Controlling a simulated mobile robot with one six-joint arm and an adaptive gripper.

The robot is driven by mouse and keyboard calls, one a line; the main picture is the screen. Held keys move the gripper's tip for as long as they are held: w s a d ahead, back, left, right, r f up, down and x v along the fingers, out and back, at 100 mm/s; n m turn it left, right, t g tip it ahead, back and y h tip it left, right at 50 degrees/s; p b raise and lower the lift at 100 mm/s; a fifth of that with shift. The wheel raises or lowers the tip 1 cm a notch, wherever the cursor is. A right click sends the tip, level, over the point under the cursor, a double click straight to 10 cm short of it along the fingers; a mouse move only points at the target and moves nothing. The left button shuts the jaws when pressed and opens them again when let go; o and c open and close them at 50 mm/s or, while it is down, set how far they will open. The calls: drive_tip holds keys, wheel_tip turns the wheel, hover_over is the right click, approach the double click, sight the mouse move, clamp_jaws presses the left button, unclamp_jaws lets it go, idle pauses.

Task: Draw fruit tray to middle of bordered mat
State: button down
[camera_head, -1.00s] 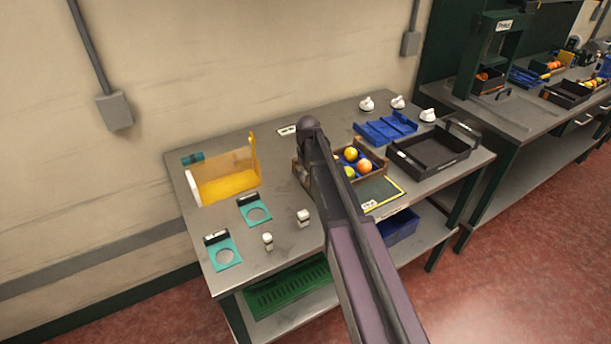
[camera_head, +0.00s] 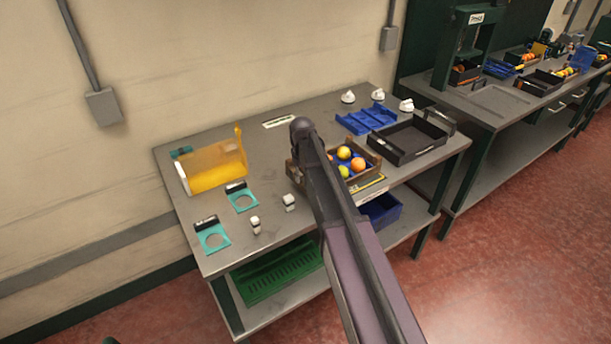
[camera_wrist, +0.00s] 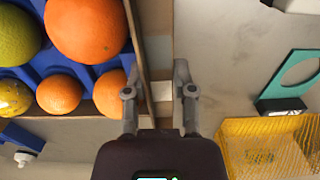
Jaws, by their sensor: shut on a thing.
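The fruit tray (camera_head: 369,173) is a brown wooden-sided crate with a blue insert holding several oranges and yellow-green fruits. The bordered mat (camera_head: 377,184) shows only as a dark strip with a yellow edge along the tray's front right; the tray hides the rest. My arm hides the tray's left part and my gripper in the head view. In the wrist view my gripper (camera_wrist: 157,85) is shut on the tray's side wall (camera_wrist: 136,35), with one finger on the fruit side and the other outside.
A black tray (camera_head: 408,140) and a blue rack (camera_head: 367,119) stand right and behind. White knobbed pieces (camera_head: 348,97) line the back. To the left are a yellow translucent bin (camera_head: 215,170), teal plates (camera_head: 243,200) and small white blocks (camera_head: 289,202).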

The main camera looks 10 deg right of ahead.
drive_tip(key=shift+s+d, duration=0.25)
drive_tip(key=shift+s, duration=0.2)
drive_tip(key=shift+c, duration=1.8)
unclamp_jaws()
drive_tip(key=shift+w+f, duration=0.1)
